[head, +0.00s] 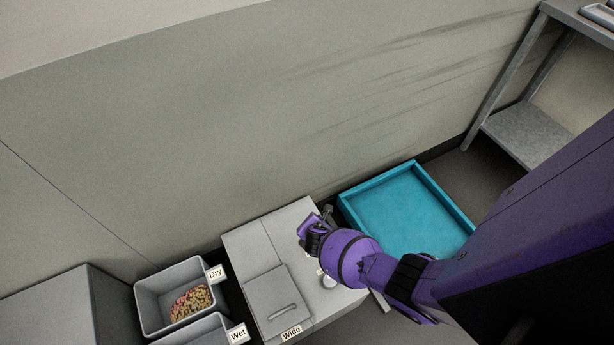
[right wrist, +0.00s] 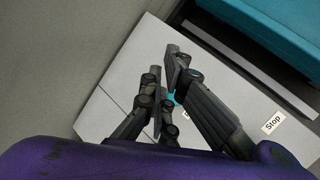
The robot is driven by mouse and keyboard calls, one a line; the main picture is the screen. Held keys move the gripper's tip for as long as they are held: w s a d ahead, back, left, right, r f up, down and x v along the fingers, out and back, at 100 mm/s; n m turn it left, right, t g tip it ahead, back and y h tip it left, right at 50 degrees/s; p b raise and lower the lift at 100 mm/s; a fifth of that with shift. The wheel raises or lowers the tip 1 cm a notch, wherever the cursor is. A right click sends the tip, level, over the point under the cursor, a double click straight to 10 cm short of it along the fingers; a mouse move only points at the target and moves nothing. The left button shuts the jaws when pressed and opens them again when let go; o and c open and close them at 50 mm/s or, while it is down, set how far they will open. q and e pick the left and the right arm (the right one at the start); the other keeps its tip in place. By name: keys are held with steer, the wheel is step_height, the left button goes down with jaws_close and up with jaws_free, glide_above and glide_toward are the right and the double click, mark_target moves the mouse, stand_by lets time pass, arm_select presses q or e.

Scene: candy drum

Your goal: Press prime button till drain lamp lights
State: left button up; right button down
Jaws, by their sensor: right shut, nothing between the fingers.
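A pale grey machine (head: 262,236) stands against the wall, and its top also shows in the right wrist view (right wrist: 126,72). My right gripper (head: 316,222) is over its far right part, fingers shut and empty. In the right wrist view the fingertips (right wrist: 165,68) hang over the top; I cannot tell whether they touch it. A small teal round part (right wrist: 173,98) shows between the fingers, mostly hidden, beside a partly covered label. A "Stop" label (right wrist: 273,122) lies to the right. I cannot make out which part is the prime button or the drain lamp. My left gripper is not in view.
A teal tray (head: 409,205) sits right of the machine; a metal shelf (head: 530,130) stands beyond.

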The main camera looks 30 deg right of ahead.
step_height(320, 180, down, 8)
steer(key=b, duration=0.7)
steer(key=shift+s+b, duration=0.1)
steer(key=shift+b, duration=0.25)
steer(key=shift+f+b, duration=0.35)
steer(key=shift+f, duration=0.05)
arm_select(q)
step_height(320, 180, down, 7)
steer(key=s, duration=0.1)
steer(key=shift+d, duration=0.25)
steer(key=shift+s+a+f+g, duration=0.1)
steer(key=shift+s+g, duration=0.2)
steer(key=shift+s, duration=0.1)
arm_select(e)
steer(key=shift+r, duration=0.1)
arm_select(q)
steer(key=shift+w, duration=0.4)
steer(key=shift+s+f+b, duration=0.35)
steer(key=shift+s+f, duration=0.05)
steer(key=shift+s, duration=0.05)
arm_select(e)
steer(key=shift+f, duration=0.45)
